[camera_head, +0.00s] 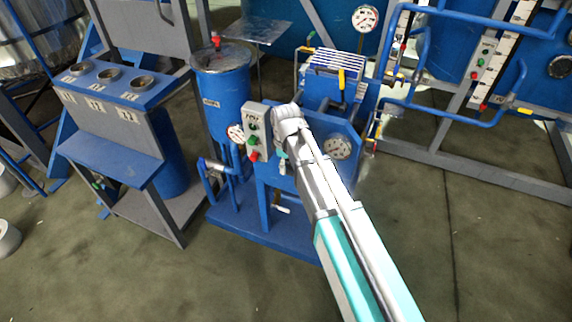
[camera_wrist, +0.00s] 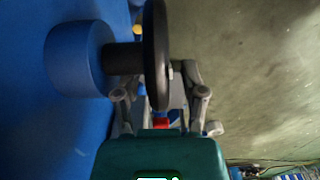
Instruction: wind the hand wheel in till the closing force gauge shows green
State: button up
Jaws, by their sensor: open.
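In the wrist view the hand wheel (camera_wrist: 157,60) shows edge-on as a dark disc. A dark shaft (camera_wrist: 122,57) joins it to a round blue boss (camera_wrist: 78,58) on a blue wall. My gripper (camera_wrist: 160,96) is open, with one finger on each side of the wheel's rim; I cannot tell whether either finger touches it. In the head view my arm covers the hand wheel and the gripper's fingers.
A grey control box (camera_head: 256,130) with buttons stands just left of my wrist, beside a small gauge (camera_head: 236,132) and a blue tank (camera_head: 222,90). A bench with round openings (camera_head: 110,85) is at left. Blue pipe frames (camera_head: 450,110) stand at right. The front floor is clear.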

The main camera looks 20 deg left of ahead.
grip_shut()
jog(key=shift+d+y, duration=0.1)
jog(key=shift+y, duration=0.2)
jog(key=shift+s+d+r+y+b, duration=0.15)
jog(key=shift+y+b, duration=0.1)
jog(key=shift+y, duration=0.6)
jog(key=shift+d+y+b, duration=0.1)
jog(key=shift+y+b, duration=0.1)
jog(key=shift+y, duration=0.65)
jog(key=shift+r+t+y+b, duration=0.1)
jog(key=shift+t+y+b, duration=0.25)
jog(key=shift+y, duration=0.55)
jog(key=shift+r, duration=0.1)
grip_release()
jog(key=shift+a, duration=0.1)
